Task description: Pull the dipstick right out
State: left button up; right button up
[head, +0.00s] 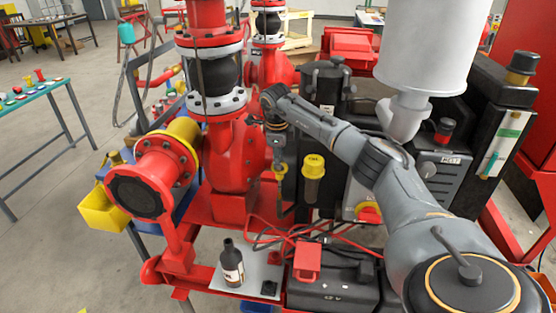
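My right arm reaches in from the lower right. Its gripper (277,128) is small and dark, pointing down beside the red pump housing. Whether its fingers are open or shut does not show clearly. My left gripper is not in view.
A yellow cap (313,167) stands close to the right of the dipstick. The red pump (230,155) is close on the left. A dark bottle (232,263) stands on a pale plate below. Red cables (340,236) loop over the skid front. A white cylinder (425,45) hangs at upper right.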

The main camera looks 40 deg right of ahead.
jog(key=shift+o, duration=1.2)
notch_tip(320, 180, up, 12)
jog(key=s+a, duration=0.1)
jog(key=shift+s+a, duration=0.25)
jog(key=shift+a, duration=0.05)
jog(key=shift+f, duration=0.15)
